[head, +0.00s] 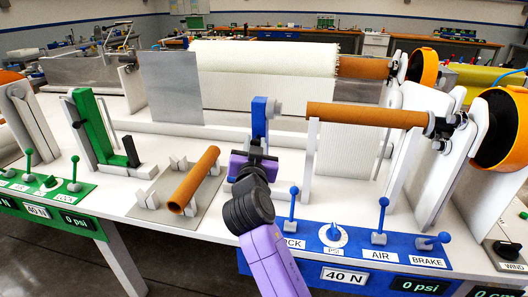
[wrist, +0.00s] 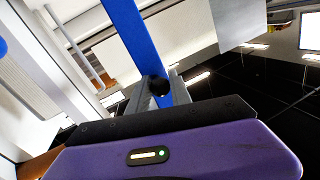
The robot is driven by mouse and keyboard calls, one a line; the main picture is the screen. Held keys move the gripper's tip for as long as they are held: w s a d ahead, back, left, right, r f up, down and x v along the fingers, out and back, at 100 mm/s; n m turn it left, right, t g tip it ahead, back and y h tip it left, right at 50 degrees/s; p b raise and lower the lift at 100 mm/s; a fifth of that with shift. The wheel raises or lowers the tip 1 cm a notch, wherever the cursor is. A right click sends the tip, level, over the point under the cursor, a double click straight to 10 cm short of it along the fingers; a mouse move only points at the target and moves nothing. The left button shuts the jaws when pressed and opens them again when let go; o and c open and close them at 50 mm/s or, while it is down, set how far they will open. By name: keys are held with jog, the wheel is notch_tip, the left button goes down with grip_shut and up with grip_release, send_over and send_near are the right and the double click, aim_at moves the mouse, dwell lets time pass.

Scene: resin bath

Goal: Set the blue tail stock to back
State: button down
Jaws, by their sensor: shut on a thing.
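The blue tail stock (head: 259,116) stands upright on the white bench in the middle of the head view, with a grey round piece at its top right. In the wrist view its blue post (wrist: 128,38) rises from between my grey fingers, with a dark round knob beside it. My purple and black gripper (head: 256,160) is at the low front of the tail stock and is shut on it. It also shows in the wrist view (wrist: 160,98).
A brown tube (head: 368,115) lies level to the right on a white post and a spindle. Another brown tube (head: 195,180) rests on a plate to the left. A blue panel (head: 350,243) with several levers is at the front right. A green tail stock (head: 90,128) stands left.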

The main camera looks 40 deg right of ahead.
jog(key=shift+w+a+r, duration=0.1)
jog(key=shift+w+a, duration=0.1)
jog(key=shift+a, duration=0.05)
jog(key=c, duration=1.2)
grip_release()
jog(key=shift+s, duration=0.15)
jog(key=v, duration=0.7)
jog(key=shift+s+a, duration=0.2)
